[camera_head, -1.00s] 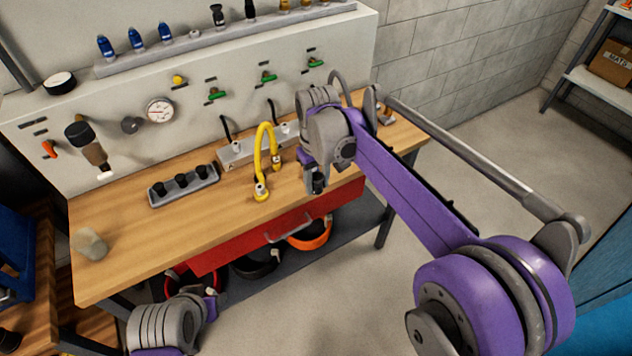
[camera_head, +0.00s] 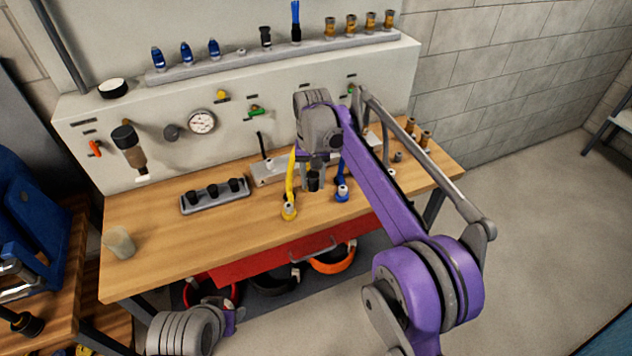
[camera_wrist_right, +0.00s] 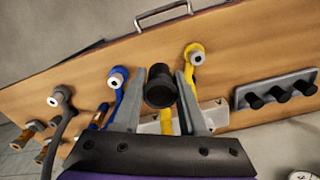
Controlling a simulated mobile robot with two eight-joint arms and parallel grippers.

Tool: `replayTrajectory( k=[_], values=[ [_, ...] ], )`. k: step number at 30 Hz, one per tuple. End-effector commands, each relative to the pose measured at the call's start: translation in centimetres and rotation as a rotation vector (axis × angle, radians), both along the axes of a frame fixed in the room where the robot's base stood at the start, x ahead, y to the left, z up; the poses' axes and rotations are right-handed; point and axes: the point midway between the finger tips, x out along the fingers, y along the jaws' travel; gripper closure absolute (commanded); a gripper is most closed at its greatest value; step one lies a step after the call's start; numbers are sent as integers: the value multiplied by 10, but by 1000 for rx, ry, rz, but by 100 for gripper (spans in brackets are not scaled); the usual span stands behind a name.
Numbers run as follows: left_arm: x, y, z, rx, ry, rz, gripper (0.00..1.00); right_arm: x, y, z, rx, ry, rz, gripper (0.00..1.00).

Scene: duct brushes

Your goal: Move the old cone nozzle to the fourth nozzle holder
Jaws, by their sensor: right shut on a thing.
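My right gripper (camera_head: 313,172) is over the bench, between a yellow hose and a blue hose. It is shut on a dark, round-ended nozzle (camera_head: 313,183), which also shows between the fingers in the right wrist view (camera_wrist_right: 160,88). I cannot tell for certain that it is the old cone nozzle. A grey rail (camera_head: 225,67) on top of the back panel carries blue, black and brass pieces; a short bare stub (camera_head: 241,51) stands fourth from the left. A small grey rack (camera_head: 214,202) on the bench has three black pegs. My left gripper (camera_head: 236,314) is low at the left, its fingers unclear.
The yellow hose (camera_head: 289,190) and blue hose (camera_head: 342,182) stand close beside the held piece. A cloudy cup (camera_head: 120,242) is at the bench's left end. Brass pieces (camera_head: 424,139) stand at the right end. The front middle of the wooden bench (camera_head: 220,240) is clear.

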Motion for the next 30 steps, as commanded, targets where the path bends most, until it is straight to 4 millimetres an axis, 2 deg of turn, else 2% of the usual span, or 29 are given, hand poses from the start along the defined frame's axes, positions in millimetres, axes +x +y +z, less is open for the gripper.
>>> replayTrajectory(
  k=[9,13,17,20,24,30],
  values=[
    [0,0,0,0,0,0,50,0,-1,-1,0,0,0,100],
    [0,0,0,0,0,0,50,-1,-15,-14,-1,0,-3,100],
    [0,0,0,0,0,0,50,-9,-48,-47,-1,1,-5,100],
    [0,0,0,0,0,0,50,-23,-81,-79,-1,1,-6,100],
    [0,0,0,0,0,0,50,-53,-124,-119,0,1,-3,100],
    [0,0,0,0,0,0,50,-94,-164,-156,-1,0,-1,100]
  ],
)
